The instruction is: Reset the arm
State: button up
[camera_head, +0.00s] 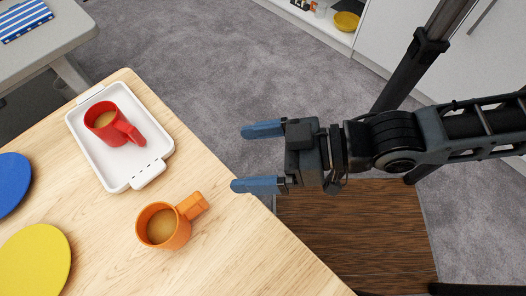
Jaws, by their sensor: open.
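My gripper (250,157) is open and empty, with its two blue fingertips pointing left. It is in the middle of the head view, by the edge of the wooden table (225,240). My arm reaches in from the right. A red mug (103,124) with brown contents sits in a white tray (123,178) on the table, left of my gripper. An orange mug (166,238) with brown contents stands on the table, below and left of my gripper. Both mugs are apart from the fingers.
A blue disc (12,186) and a yellow disc (38,262) lie at the table's left. A grey table with a blue striped item (25,20) is at the top left. A yellow bowl (346,21) sits on a shelf at the top. Grey carpet (220,60) lies open between them.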

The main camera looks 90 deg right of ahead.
jog(key=shift+s+a+r+n+y, duration=0.15)
jog(key=shift+s+a+r+n, duration=0.2)
jog(key=shift+r+n, duration=0.25)
jog(key=shift+s+a+r+n+y, duration=0.15)
jog(key=shift+s+a+r+n, duration=0.25)
jog(key=shift+n, duration=0.2)
dwell(0.3)
